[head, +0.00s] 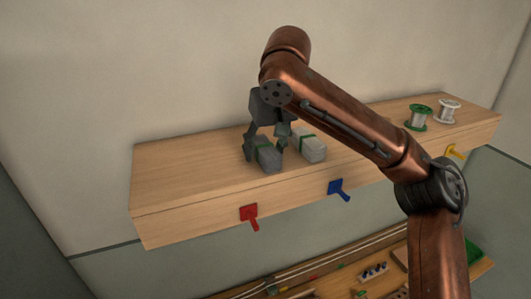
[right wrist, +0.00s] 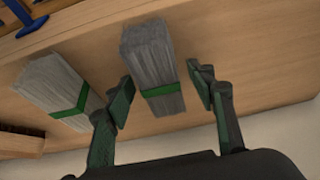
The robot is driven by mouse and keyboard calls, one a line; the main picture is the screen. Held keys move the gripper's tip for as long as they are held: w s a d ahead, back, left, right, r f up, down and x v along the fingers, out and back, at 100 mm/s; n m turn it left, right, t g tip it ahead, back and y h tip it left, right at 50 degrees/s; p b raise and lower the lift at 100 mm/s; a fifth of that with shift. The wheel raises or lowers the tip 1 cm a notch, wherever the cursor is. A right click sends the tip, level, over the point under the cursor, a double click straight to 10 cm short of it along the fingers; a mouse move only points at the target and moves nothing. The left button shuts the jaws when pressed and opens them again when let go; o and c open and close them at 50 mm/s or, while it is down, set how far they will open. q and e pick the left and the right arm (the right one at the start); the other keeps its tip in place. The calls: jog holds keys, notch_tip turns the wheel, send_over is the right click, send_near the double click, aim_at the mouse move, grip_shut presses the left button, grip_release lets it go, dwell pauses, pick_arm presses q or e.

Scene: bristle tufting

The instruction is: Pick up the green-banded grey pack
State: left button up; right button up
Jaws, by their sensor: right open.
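The green-banded grey pack (head: 268,160) lies on the wooden shelf, and its darker grey bundle and green band also show in the right wrist view (right wrist: 148,52). My right gripper (head: 265,147) is open above the shelf with one finger on each side of this pack. My left gripper is not in view.
Red (head: 248,214), blue (head: 337,188) and yellow (head: 455,152) hooks stick out of the shelf's front. The shelf's left part is clear. A cluttered bench (head: 340,283) lies below.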

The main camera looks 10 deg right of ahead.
jog(key=shift+w, duration=0.1)
jog(key=shift+c, duration=0.7)
jog(key=c, duration=1.1)
jog(key=shift+c, duration=0.2)
jog(key=shift+r, duration=0.1)
